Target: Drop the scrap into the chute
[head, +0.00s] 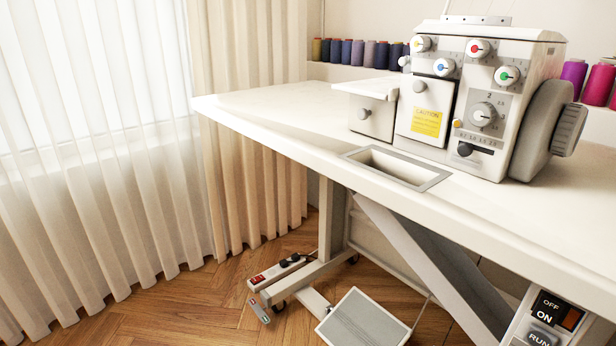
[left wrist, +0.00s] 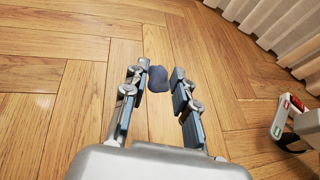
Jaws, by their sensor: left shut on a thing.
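In the left wrist view, a small dark blue-grey scrap (left wrist: 158,79) sits between the fingertips of my left gripper (left wrist: 160,72). The gripper is shut on it, with wooden floor behind. In the head view, the chute (head: 437,181) is a rectangular opening with a grey frame, set in the white table top in front of the sewing machine. Its inside is partly visible and looks pale. Neither gripper can be made out in the head view, and the scrap does not show there.
The sewing machine (head: 470,95) stands on the white table (head: 270,105), whose left part is clear. Thread spools (head: 347,53) line the back. Below are a power strip (head: 277,272), a pedal (head: 362,322) and table legs. Curtains (head: 95,150) hang at left. A switch box (head: 545,318) is at lower right.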

